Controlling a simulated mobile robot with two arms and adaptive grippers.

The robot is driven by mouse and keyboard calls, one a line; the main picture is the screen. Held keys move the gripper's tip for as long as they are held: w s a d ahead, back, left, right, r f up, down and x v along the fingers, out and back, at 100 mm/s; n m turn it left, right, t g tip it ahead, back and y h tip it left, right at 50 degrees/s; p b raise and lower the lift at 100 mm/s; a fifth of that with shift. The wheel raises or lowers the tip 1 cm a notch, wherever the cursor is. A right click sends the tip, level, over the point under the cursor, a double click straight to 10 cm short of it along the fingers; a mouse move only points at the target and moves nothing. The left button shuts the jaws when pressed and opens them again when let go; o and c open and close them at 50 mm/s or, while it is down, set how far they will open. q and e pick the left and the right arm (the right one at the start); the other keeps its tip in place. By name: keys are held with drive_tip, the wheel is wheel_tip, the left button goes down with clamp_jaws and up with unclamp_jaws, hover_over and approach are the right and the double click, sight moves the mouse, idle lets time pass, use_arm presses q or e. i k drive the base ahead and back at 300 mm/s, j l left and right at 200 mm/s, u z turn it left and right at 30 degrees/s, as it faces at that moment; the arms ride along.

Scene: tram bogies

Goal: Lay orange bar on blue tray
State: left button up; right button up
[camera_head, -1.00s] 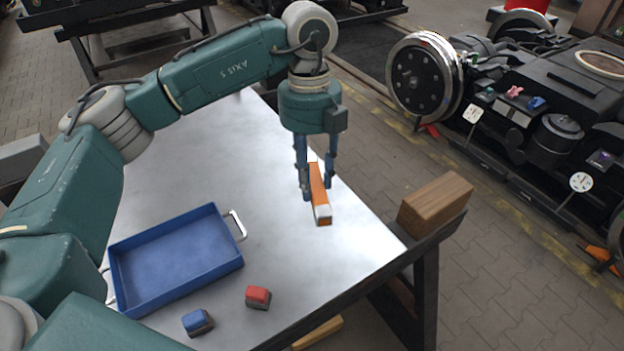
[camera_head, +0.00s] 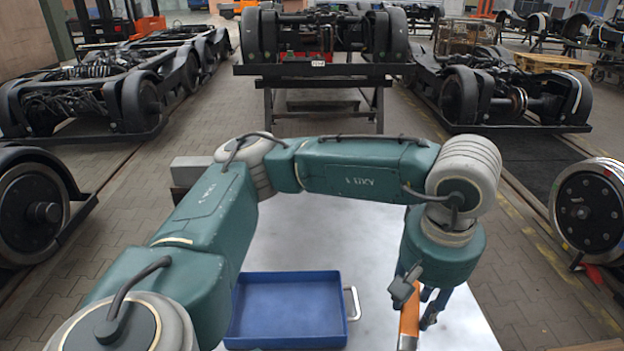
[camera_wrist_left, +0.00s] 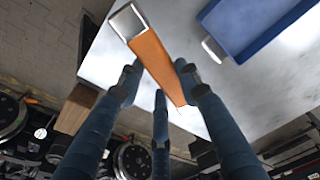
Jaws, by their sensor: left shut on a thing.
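The orange bar (camera_head: 409,322) is in my left gripper (camera_head: 420,304), at the right of the table in the head view. In the left wrist view the bar (camera_wrist_left: 158,64) lies between the fingers of the gripper (camera_wrist_left: 158,84), which is shut on it; its square, pale-grey end points away at the top. I cannot tell whether it touches the table. The blue tray (camera_head: 287,306) sits on the table left of the bar, empty where visible, with a pale handle facing the bar. Its corner (camera_wrist_left: 238,42) shows in the wrist view. My right gripper is not in view.
The light metal table (camera_head: 345,232) is clear between tray and bar. A wooden block (camera_wrist_left: 74,110) is at the table's edge in the wrist view. Dark bogies (camera_head: 322,40) stand beyond the table, and a wheel (camera_head: 590,210) is at the right.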

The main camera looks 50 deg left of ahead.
sight(274, 324)
drive_tip(key=u, duration=0.4)
drive_tip(key=k+l+u, duration=0.1)
drive_tip(key=u, duration=0.7)
drive_tip(key=k+l, duration=0.05)
